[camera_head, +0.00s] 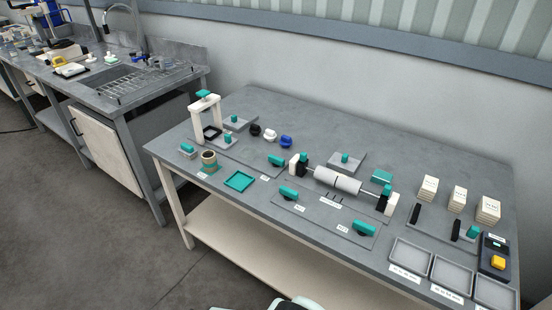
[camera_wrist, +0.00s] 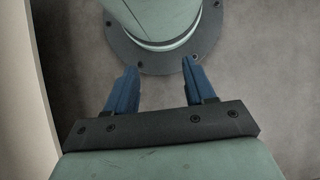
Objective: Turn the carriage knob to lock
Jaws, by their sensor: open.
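Several teal knobs stand on the grey worktable (camera_head: 250,100) in the head view. One teal knob (camera_head: 289,192) and another teal knob (camera_head: 364,229) lie on a grey plate at the front. Another teal knob (camera_head: 276,160) sits left of the white roller (camera_head: 338,180), which is held on a shaft between end supports. I cannot tell which is the carriage knob; the labels are too small to read. My gripper (camera_wrist: 158,65) shows in the wrist view with its two blue fingers apart and nothing between them. It is over the floor, away from the knobs.
A teal tray (camera_head: 240,181) and a white frame (camera_head: 205,115) stand at the left. White stacked blocks (camera_head: 488,209), grey trays (camera_head: 409,256) and a dark box with a yellow button (camera_head: 498,262) crowd the right end. The table's back strip is mostly clear.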

